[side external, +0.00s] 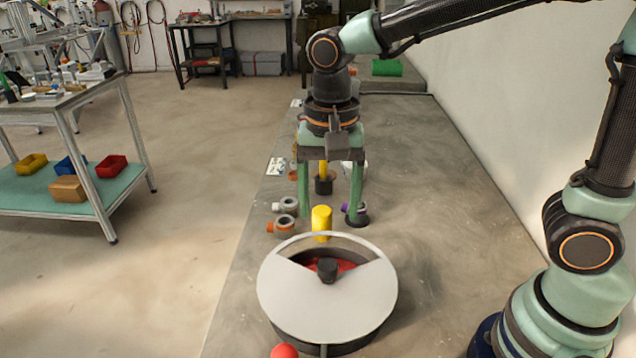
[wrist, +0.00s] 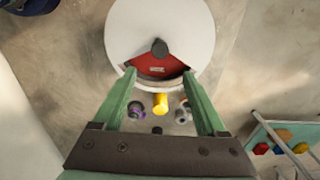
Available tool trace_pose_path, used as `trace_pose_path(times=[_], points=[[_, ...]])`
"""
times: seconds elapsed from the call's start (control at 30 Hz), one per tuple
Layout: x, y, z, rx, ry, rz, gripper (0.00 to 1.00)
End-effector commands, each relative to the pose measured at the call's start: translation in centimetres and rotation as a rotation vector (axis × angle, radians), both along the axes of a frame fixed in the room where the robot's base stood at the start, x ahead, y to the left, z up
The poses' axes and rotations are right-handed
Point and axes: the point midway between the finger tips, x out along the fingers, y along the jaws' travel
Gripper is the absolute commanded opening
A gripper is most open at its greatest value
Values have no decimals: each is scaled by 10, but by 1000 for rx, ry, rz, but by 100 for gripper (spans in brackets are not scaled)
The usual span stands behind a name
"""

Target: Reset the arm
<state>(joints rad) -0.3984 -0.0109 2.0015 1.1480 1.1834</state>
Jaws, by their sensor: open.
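My gripper (side external: 331,213) points down over the grey bench with its two green fingers wide apart. In the wrist view my gripper (wrist: 159,74) is also open, and nothing touches its fingers. A yellow cylinder (side external: 321,222) stands in front of the fingers in the side view. In the wrist view the yellow cylinder (wrist: 160,103) shows in the gap between the fingers, clear of both. A round drum with a pale lid (side external: 300,302) stands nearer the side camera. The lid has a wedge opening showing red inside, and a black knob (side external: 327,269).
Grey-and-orange ring fittings (side external: 283,226) and a purple-and-grey one (side external: 356,214) lie near the fingers. A yellow-and-black post (side external: 323,180) stands behind. A red ball (side external: 285,351) is at the drum's front. Bare bench (side external: 440,200) lies to the right, beside a white wall.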

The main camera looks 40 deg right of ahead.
Motion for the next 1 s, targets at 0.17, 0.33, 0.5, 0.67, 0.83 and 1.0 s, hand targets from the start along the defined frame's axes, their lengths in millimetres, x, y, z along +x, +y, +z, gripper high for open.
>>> trace_pose_path(times=[0.17, 0.33, 0.5, 0.67, 0.83, 1.0], points=[[-1, -18, 10, 18, -57, 77, 74], [-8, -59, 28, 18, -195, 283, 74], [-20, -98, 39, -48, -339, 507, 74], [-30, -123, 43, -134, -426, 668, 74], [-35, -134, 44, -189, -462, 755, 74], [-35, -135, 43, -196, -464, 770, 74]])
